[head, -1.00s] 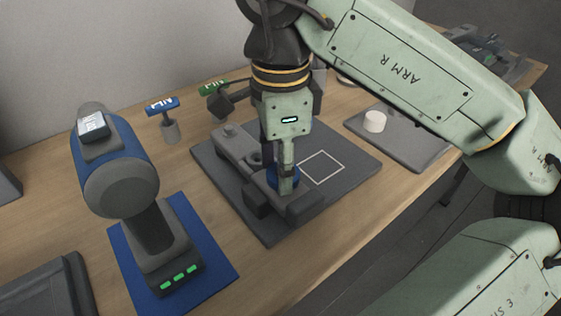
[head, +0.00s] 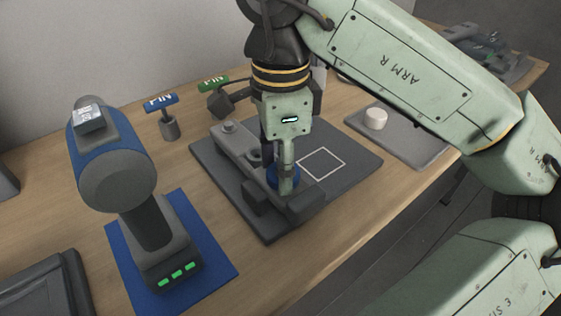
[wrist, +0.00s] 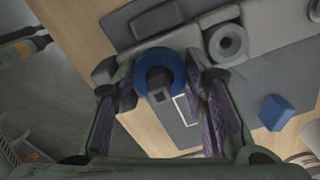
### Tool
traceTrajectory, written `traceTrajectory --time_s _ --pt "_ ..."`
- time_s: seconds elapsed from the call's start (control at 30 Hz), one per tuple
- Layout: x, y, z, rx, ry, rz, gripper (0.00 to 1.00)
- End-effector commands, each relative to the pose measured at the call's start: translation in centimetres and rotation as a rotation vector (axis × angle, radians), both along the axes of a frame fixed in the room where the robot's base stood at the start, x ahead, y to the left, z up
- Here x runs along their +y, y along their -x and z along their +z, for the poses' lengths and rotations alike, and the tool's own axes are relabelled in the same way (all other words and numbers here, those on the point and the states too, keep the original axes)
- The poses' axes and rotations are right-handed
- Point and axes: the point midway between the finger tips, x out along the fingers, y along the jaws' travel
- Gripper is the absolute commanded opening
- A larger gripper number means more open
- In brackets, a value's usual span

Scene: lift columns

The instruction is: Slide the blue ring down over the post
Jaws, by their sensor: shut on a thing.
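The blue ring (head: 272,174) is between the fingers of my gripper (head: 287,186), low over the grey fixture on the dark base plate. In the wrist view, the ring (wrist: 160,56) lies flat between both fingers of my gripper (wrist: 165,100), which are shut on it. A dark square-ended post (wrist: 158,84) shows in the ring's opening, so the ring appears to be around it. How far down the post the ring sits cannot be told. In the head view, the fingers hide the post and most of the ring.
The grey fixture (head: 235,143) has raised blocks beside the ring. A white outlined square (head: 320,163) marks bare plate to the right. A blue-and-grey drill (head: 115,180) stands at left. A blue PIN handle (head: 161,102) and a green one (head: 214,82) stand behind. A blue block (wrist: 277,112) shows in the wrist view.

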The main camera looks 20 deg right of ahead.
Motion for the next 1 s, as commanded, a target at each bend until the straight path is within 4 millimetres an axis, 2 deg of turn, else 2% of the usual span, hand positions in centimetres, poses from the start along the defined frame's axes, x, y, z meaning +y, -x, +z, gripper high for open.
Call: traceTrajectory --time_s 0.43,0.47,0.8,1.0 --pt "-0.01 0.00 -0.44 0.000 0.000 0.000 0.11" --pt "-0.01 0.00 -0.44 0.000 0.000 0.000 0.40" --pt "-0.02 0.02 -0.45 0.001 0.000 0.000 0.63" --pt "-0.03 0.04 -0.45 0.001 0.001 0.000 0.63"
